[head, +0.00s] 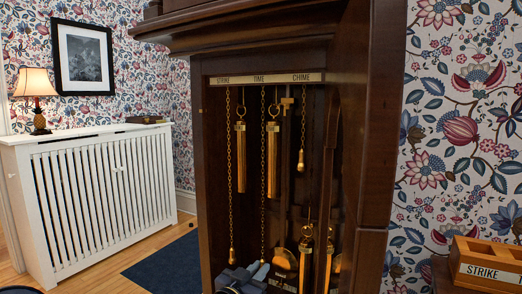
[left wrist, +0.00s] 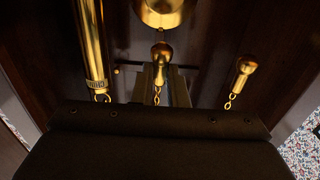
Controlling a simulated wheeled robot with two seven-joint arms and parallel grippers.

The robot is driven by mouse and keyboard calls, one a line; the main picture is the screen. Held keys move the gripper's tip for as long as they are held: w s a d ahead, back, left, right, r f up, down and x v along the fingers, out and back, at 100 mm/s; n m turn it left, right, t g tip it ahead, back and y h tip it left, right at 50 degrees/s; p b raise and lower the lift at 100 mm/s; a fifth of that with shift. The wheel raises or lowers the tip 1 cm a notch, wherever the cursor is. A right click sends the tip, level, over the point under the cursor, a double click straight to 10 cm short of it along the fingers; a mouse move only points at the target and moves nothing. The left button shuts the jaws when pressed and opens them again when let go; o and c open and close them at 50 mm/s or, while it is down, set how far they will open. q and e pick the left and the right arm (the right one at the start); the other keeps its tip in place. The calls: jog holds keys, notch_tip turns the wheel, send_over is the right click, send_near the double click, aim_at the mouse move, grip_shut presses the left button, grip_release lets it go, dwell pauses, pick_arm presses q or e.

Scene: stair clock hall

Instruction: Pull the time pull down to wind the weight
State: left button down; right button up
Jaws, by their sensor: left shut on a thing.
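The time chain (head: 263,190) hangs under the TIME label in the clock case, and its lower end runs into my left gripper (head: 260,270). In the left wrist view, the brass time pull (left wrist: 161,55) is at the fingers of my left gripper (left wrist: 162,85), which is shut on it. The brass time weight (head: 273,160) hangs high, about level with the strike weight (head: 241,155). In the head view the time pull is mostly hidden by the gripper. My right gripper is in neither view.
The strike pull (head: 232,255) hangs close left of my gripper. The chime pull (head: 301,160) hangs high; a brass weight (head: 306,262) and the round pendulum bob (head: 284,259) are low on the right. The case's side walls enclose the space. A STRIKE box (head: 485,274) stands outside right.

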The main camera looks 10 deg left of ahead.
pick_arm(q)
jog(key=c, duration=1.3)
grip_release()
jog(key=shift+f, duration=0.1)
jog(key=shift+b+v, duration=1.25)
jog(key=shift+v, duration=4.8)
